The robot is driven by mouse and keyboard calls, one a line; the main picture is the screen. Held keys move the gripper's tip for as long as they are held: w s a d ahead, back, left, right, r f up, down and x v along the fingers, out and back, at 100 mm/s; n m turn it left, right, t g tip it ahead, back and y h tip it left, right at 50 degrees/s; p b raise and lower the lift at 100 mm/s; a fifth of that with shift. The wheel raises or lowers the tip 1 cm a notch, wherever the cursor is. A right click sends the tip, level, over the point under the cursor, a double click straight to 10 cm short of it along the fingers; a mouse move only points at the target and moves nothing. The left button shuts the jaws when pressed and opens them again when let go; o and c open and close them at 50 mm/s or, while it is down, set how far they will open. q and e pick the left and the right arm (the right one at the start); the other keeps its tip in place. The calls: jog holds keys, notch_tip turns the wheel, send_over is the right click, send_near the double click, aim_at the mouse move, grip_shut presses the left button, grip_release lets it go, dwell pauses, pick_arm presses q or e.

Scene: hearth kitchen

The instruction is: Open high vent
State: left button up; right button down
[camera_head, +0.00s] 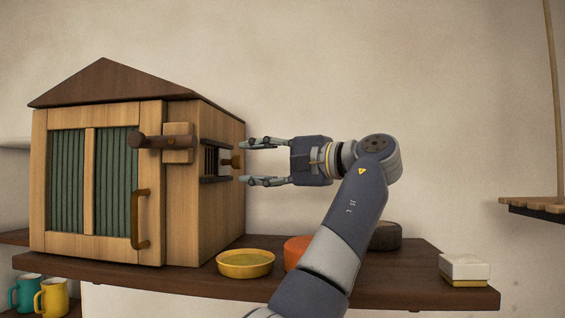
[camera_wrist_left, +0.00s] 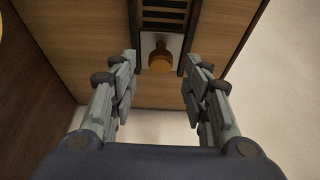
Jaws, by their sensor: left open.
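The high vent (camera_head: 210,160) is a dark slatted opening between two rails on the right side wall of the wooden cabinet (camera_head: 180,225). A small brown knob (camera_head: 229,161) sticks out from it. In the left wrist view, the slats (camera_wrist_left: 163,14) lie above a pale plate with the amber knob (camera_wrist_left: 160,60). My left gripper (camera_head: 245,162) is open and level with the knob, its fingertips just right of the cabinet wall. In the left wrist view the two fingers (camera_wrist_left: 160,66) stand either side of the knob, apart from it. My right gripper is not in view.
The cabinet has a green-panelled door (camera_head: 95,180) with a handle and a wooden latch (camera_head: 165,142). On the shelf (camera_head: 400,292) are a yellow dish (camera_head: 245,264), an orange round item (camera_head: 296,250) and a white box (camera_head: 463,268). Mugs (camera_head: 52,296) stand lower left.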

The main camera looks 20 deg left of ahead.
pick_arm(q)
jog(key=s+d, duration=0.1)
jog(key=d, duration=0.7)
jog(key=shift+d, duration=0.2)
jog(key=shift+s+d, duration=0.1)
jog(key=shift+d, duration=0.05)
